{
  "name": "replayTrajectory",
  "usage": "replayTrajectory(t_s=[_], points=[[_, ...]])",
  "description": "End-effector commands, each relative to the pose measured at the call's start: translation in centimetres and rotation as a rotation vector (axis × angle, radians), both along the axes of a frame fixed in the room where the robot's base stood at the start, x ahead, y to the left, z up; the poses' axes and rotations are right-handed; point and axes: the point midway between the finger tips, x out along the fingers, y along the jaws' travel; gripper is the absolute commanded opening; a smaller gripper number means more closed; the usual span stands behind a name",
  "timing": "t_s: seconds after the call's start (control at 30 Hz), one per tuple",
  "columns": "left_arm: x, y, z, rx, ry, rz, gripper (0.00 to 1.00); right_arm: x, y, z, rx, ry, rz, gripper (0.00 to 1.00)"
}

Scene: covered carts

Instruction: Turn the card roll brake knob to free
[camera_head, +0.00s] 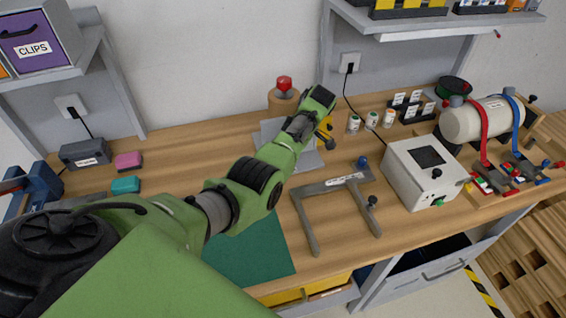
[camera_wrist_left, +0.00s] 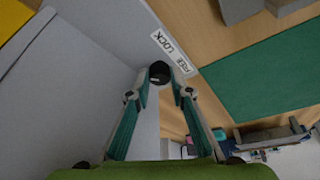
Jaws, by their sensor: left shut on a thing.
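The brake knob (camera_wrist_left: 160,71) is small, round and black in the left wrist view. It sits beside a white label (camera_wrist_left: 174,53) reading FREE and LOCK, at the edge of a grey surface (camera_wrist_left: 100,50). My left gripper (camera_wrist_left: 160,88) has its fingertips on both sides of the knob and is shut on it. Which word the knob is set to cannot be told. In the head view my left arm reaches over the bench to a grey stand (camera_head: 308,158), and hides the fingers and knob. My right gripper is not in view.
A grey frame (camera_head: 335,184) with blue and black knobs lies right of my arm, beside a white box (camera_head: 415,180). A green mat (camera_head: 250,255) lies in front. Several small jars and a tank (camera_head: 470,122) with straps stand farther right. A shelf (camera_head: 420,28) hangs above.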

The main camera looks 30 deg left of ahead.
Motion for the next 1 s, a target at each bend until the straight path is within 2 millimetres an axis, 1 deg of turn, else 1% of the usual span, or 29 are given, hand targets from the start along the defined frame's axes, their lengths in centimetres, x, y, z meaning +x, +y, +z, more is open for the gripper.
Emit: replayTrajectory(t_s=[0.03,0.2,0.67,0.7,0.73,1.0], points=[[0.20,0.08,-0.07,0.002,-0.005,0.015,0.00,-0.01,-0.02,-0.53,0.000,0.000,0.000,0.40],[0.13,0.10,0.02,0.002,-0.002,0.054,0.00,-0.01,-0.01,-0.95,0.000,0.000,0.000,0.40],[0.17,0.14,0.20,0.002,-0.004,0.066,0.00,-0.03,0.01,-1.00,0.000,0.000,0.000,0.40],[0.16,0.15,0.20,0.002,-0.004,0.066,0.23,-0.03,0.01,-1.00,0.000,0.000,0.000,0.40],[0.16,0.15,0.20,0.002,-0.004,0.066,0.27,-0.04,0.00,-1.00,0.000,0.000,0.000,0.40],[0.09,0.09,0.10,0.002,-0.002,0.066,0.27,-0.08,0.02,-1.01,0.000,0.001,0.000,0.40]])
